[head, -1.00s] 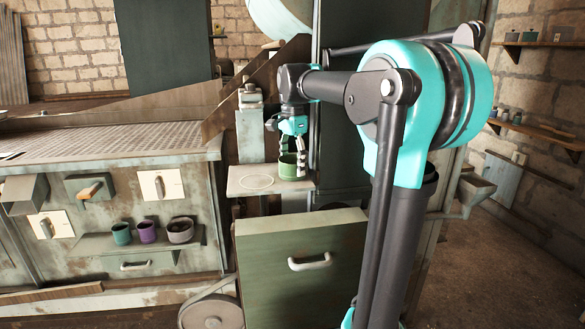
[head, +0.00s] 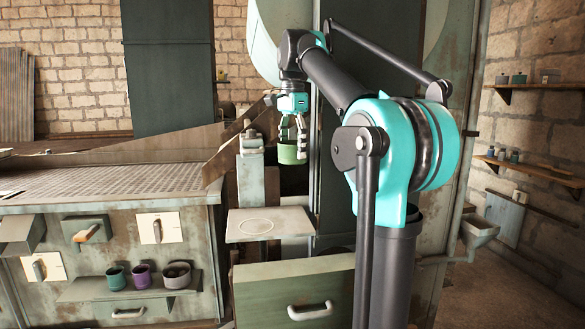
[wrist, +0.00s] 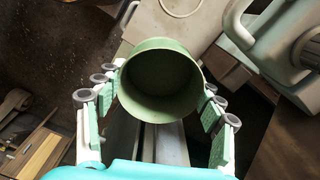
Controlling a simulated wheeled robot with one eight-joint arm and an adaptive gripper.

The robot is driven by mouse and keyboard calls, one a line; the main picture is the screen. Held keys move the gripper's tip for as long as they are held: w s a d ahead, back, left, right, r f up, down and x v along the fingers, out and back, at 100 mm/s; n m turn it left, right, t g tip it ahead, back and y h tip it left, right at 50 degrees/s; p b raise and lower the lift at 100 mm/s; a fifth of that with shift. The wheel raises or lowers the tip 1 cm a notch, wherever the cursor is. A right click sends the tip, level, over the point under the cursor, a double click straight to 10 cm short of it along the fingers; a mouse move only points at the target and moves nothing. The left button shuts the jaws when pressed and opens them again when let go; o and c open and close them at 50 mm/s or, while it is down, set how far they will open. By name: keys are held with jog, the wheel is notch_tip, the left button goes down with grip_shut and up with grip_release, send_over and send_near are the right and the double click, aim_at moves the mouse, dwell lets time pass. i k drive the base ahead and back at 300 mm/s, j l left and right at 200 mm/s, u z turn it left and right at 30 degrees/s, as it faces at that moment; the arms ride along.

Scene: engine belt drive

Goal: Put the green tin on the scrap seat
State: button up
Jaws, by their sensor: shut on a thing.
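My gripper (head: 292,132) is shut on the green tin (head: 290,154) and holds it upright in the air. In the wrist view the tin (wrist: 160,82) sits between the two fingers, with its open mouth towards the camera and its inside dark and seemingly empty. Below it in the head view is a pale square plate (head: 268,231) with a ring mark and nothing standing on it. The tin is clear of this plate, above its right part. I cannot tell by any label which place is the scrap seat.
A teal tin (head: 116,280), a purple tin (head: 141,276) and a grey pot (head: 177,276) stand on a low shelf at left. A green drawer front (head: 280,300) is below the plate. A post (head: 251,165) stands just left of the tin. A tall cabinet is close at right.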

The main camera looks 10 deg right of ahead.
aim_at(255, 225)
jog(key=k, duration=1)
